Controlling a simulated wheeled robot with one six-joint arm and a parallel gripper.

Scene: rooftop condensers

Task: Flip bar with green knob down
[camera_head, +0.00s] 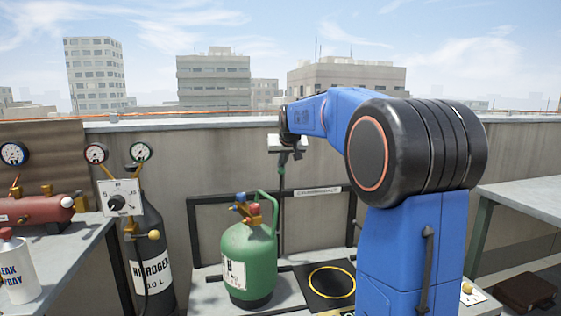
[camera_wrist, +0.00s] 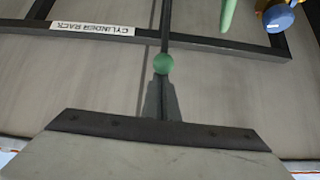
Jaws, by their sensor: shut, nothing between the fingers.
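A thin dark bar (camera_head: 281,215) stands upright at the cylinder rack, just right of a green gas cylinder (camera_head: 248,258). In the wrist view, which is upside down, the bar (camera_wrist: 166,25) ends in a round green knob (camera_wrist: 164,63). My gripper (camera_head: 285,157) is shut and empty, at the top end of the bar. In the wrist view the narrow dark fingers of my gripper (camera_wrist: 161,90) point at the knob. I cannot tell whether they touch it.
A dark rack frame with a "CYLINDER RACK" label (camera_head: 318,191) stands against the parapet wall. A black nitrogen cylinder (camera_head: 152,235) and a table with a red tank (camera_head: 35,208) are at left. A yellow-ringed pad (camera_head: 331,281) lies right of the green cylinder.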

